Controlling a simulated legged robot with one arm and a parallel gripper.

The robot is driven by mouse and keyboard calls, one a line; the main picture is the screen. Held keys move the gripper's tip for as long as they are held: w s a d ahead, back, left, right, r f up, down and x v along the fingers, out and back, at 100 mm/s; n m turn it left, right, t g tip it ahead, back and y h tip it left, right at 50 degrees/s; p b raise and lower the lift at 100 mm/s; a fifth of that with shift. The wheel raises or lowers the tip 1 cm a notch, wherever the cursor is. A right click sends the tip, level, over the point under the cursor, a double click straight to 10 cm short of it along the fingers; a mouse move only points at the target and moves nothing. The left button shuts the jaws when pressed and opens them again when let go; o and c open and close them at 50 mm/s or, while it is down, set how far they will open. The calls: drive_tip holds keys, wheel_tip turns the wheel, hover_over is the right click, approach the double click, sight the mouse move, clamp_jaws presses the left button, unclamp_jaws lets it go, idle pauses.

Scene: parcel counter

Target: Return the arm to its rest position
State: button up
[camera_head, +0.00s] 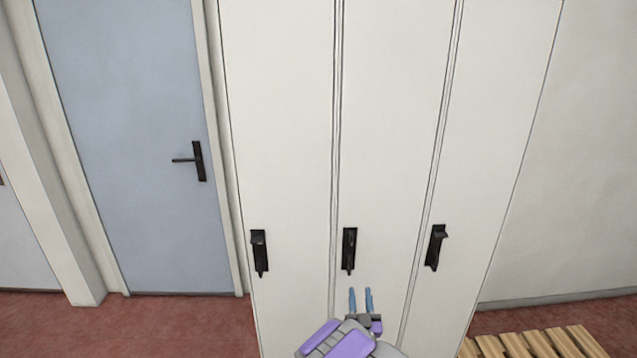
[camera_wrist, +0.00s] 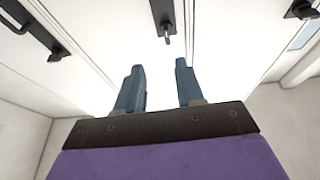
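My gripper (camera_head: 360,292) shows at the bottom middle of the head view, in front of the white lockers (camera_head: 390,120). Its two blue fingers point up and stand apart with nothing between them. In the wrist view my gripper (camera_wrist: 158,82) is also open and empty. The middle locker's black handle (camera_head: 349,249) is just above the fingertips in the head view, and this handle (camera_wrist: 168,28) also shows beyond the fingers in the wrist view. I cannot tell how far the fingertips are from the locker front. The purple and grey arm is partly cut off below.
The locker doors look shut, with black handles at left (camera_head: 259,252) and right (camera_head: 436,247). A blue door (camera_head: 130,130) with a black lever handle stands at the left. A slatted wooden bench (camera_head: 535,345) is at the lower right. Red floor (camera_head: 190,325) shows at the lower left.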

drive_tip(key=w+d+r+m+g+h, duration=0.1)
drive_tip(key=d+r+m+g+h, duration=0.25)
drive_tip(key=d+g, duration=0.35)
drive_tip(key=s+d+r+g, duration=0.2)
drive_tip(key=s+g, duration=0.1)
drive_tip(key=s, duration=0.2)
drive_tip(key=s+a+r+n+g+y, duration=0.1)
drive_tip(key=s+a+r+g, duration=0.2)
drive_tip(key=s, duration=1.2)
drive_tip(key=s+a+r+n+g+y, duration=0.1)
drive_tip(key=s+g, duration=0.5)
drive_tip(key=s, duration=0.9)
drive_tip(key=s+a+r+n+g+y, duration=0.2)
drive_tip(key=s+a+r+g, duration=0.2)
drive_tip(key=s, duration=1.2)
drive_tip(key=shift+a+r+g, duration=0.4)
drive_tip(key=shift+a+r, duration=0.35)
